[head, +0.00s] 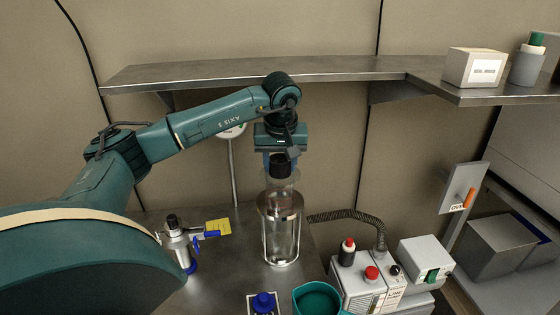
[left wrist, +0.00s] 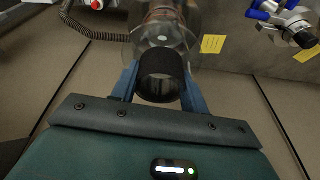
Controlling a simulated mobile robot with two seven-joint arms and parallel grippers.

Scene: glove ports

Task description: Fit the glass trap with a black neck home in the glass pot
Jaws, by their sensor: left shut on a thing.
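The glass trap is clear, with a black neck (head: 280,169) at its top. My left gripper (head: 281,158) points down and is shut on that neck. In the left wrist view the black neck (left wrist: 161,76) sits between the two blue fingers. The glass pot (head: 282,238) is a tall clear vessel with a metal band at its rim, upright on the metal bench directly below the gripper. The trap's clear lower part overlaps the pot's mouth in the head view; I cannot tell how deep it sits. My right gripper is not in view.
A metal valve fitting with blue handles (head: 178,243) stands left of the pot. A teal bowl (head: 316,298) and a blue knob (head: 263,302) are in front. A pump unit (head: 370,290) with a hose (head: 350,216) is at right. A metal shelf (head: 330,71) runs above the arm.

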